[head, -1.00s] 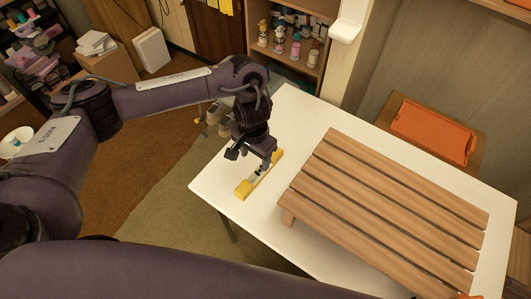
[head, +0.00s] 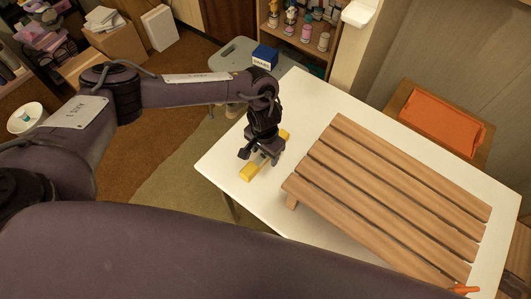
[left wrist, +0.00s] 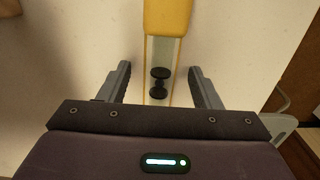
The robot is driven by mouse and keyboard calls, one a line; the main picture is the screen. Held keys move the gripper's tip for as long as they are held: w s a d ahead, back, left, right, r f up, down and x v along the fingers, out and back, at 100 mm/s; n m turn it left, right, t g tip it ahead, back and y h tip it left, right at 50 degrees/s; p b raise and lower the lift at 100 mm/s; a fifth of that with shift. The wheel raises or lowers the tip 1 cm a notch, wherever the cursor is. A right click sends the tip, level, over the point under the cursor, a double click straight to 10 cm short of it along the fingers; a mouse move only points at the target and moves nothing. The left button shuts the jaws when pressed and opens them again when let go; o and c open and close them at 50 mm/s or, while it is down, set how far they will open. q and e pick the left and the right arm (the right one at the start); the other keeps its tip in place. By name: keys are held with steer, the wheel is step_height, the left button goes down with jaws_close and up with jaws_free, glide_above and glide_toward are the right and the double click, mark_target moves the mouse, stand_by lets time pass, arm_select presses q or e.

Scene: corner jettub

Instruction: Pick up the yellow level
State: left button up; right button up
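The yellow level (head: 247,173) lies on the white table near its left edge, left of the slatted wooden rack. Its far yellow end shows just beyond my left gripper (head: 263,157), which hides its middle. In the left wrist view the level (left wrist: 168,18) runs between the fingers, with a pale middle section and dark round parts. My left gripper (left wrist: 160,72) is open there, one finger on each side of the level, with gaps visible on both sides. My right gripper is not in view.
The slatted wooden rack (head: 390,195) covers much of the white table (head: 245,215). An orange tray (head: 437,118) sits on wooden furniture behind it. A grey stool (head: 228,54) and a blue box (head: 264,57) are beyond the table's left corner. A shelf with bottles stands behind.

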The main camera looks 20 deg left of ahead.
arm_select(q)
steer(key=c, duration=1.1)
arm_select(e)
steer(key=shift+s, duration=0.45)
arm_select(q)
steer(key=shift+r, duration=0.1)
